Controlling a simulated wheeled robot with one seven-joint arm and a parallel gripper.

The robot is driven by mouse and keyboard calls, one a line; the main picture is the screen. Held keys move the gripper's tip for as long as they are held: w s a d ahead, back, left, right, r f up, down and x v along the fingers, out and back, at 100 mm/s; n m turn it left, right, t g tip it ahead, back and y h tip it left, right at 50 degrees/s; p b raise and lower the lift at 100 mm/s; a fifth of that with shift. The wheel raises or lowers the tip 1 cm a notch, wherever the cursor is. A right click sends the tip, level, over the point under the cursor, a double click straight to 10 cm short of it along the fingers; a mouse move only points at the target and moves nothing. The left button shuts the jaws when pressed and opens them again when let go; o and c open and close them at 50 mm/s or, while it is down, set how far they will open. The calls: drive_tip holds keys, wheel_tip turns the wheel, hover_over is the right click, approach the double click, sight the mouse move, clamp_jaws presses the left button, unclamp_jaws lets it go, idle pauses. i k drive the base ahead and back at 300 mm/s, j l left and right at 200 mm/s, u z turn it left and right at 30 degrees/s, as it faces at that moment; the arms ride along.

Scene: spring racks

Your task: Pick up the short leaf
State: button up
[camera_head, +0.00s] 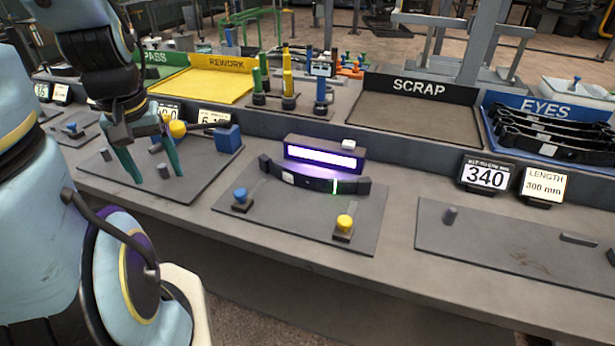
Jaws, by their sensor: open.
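A dark curved leaf (312,181) with a pale label lies on the middle plate, in front of a lit purple-white bar; a thin green line crosses its right part. Several dark leaves with raised ends (548,137) lie stacked in the blue EYES tray at the right. I cannot tell for sure which leaf is the short one. My gripper (158,178) is at the left, pointing down over the left plate, with its two teal fingers apart. I see no leaf between them. It is well to the left of the leaf on the middle plate.
The left plate (205,178) carries grey pegs, a yellow knob and a blue block (229,138). Blue (240,197) and yellow (344,222) buttons stand on the middle plate. The SCRAP tray (418,122) looks empty.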

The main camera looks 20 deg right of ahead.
sight(360, 186)
drive_tip(key=z, duration=0.95)
drive_tip(key=u, duration=1.05)
drive_tip(key=k+l+u, duration=0.25)
drive_tip(key=l, duration=0.2)
drive_tip(key=k+l+u, duration=0.25)
drive_tip(key=l, duration=0.15)
